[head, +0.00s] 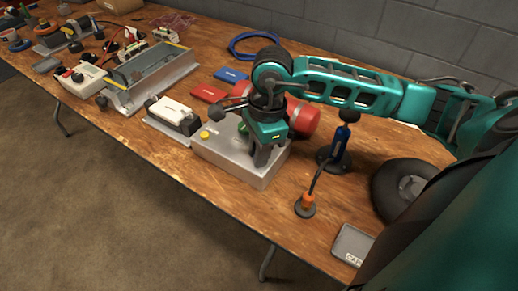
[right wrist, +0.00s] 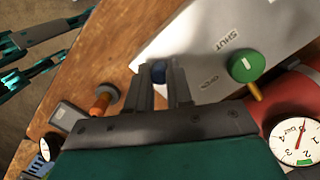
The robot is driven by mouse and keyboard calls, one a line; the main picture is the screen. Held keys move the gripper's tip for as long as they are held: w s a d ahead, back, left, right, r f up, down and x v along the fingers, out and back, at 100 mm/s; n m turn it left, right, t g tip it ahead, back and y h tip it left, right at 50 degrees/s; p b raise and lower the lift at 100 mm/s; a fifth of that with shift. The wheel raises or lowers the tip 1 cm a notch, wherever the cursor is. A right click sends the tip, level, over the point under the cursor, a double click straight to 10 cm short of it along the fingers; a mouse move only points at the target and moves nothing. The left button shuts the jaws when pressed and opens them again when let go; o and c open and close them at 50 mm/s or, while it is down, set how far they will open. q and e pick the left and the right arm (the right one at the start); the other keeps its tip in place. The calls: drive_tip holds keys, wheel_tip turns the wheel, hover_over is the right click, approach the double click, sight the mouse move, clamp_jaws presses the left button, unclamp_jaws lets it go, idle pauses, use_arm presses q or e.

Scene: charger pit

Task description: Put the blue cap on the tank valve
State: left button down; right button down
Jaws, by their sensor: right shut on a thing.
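My right gripper (head: 262,155) points down over the pale grey box (head: 215,155), near its right end. In the right wrist view its fingers (right wrist: 165,85) are shut on the small blue cap (right wrist: 158,72), mostly hidden between the fingertips. A red tank (head: 303,116) lies behind the box, partly hidden by the gripper. In the right wrist view a round green knob (right wrist: 245,65) on a brass stem is right of the fingers, near the tank; I take it for the valve. The cap is apart from it. My left gripper is not clearly shown.
Right of the box stand a blue pump (head: 340,145) and an orange fitting (head: 306,202). A white-topped device (head: 172,113) stands left of the box. A gauge (right wrist: 297,141) faces the wrist camera.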

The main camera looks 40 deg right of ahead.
drive_tip(key=c, duration=0.9)
unclamp_jaws()
drive_tip(key=shift+c, duration=0.2)
drive_tip(key=shift+r, duration=0.3)
use_arm(q)
drive_tip(key=shift+w+d+r+p, duration=0.2)
drive_tip(key=shift+r+p, duration=0.15)
drive_tip(key=shift+r, duration=0.3)
drive_tip(key=shift+w+d+r+p, duration=0.1)
drive_tip(key=shift+d+r+p, duration=0.1)
drive_tip(key=shift+r+p, duration=0.3)
use_arm(e)
wheel_tip(320, 180, up, 12)
drive_tip(key=d, duration=0.1)
drive_tip(key=shift+s+d+r, duration=0.15)
drive_tip(key=shift+d, duration=0.1)
